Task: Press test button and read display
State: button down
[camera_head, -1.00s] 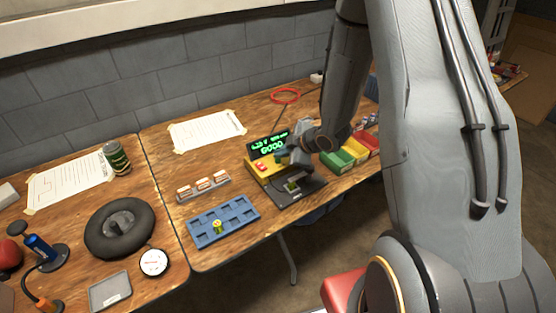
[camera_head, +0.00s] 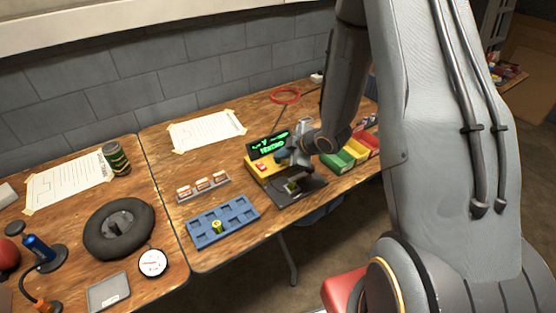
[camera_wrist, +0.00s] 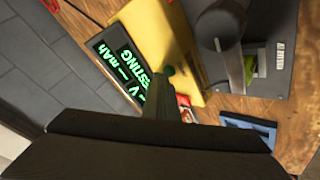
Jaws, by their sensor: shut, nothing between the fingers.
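The yellow tester (camera_head: 256,173) stands on the right table, with a tilted black display (camera_head: 268,146). In the wrist view the display (camera_wrist: 120,65) shows green text: "TESTING" with dashes before V and mAh. A green button (camera_wrist: 168,70) sits on the yellow housing (camera_wrist: 165,35). My gripper (camera_head: 284,157) is shut and empty, its tips at the button; in the wrist view the fingers (camera_wrist: 164,88) partly cover it, and contact is hard to tell. A yellow-green cell (camera_head: 292,187) lies in the tester's dark cradle, partly hidden by a grey cylindrical part in the wrist view.
A blue tray (camera_head: 238,228) holding one small cell (camera_head: 217,227) lies in front of the tester. A small labelled rack (camera_head: 203,188) stands to its left. Green, yellow and red bins (camera_head: 338,160) stand close right, behind my wrist. A taped paper (camera_head: 205,130) lies behind.

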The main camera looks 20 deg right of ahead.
aim_at(281, 164)
jog(key=shift+r+p, duration=0.7)
jog(key=shift+r, duration=0.1)
notch_tip(281, 164, up, 5)
jog(key=p, duration=0.4)
dwell(0.8)
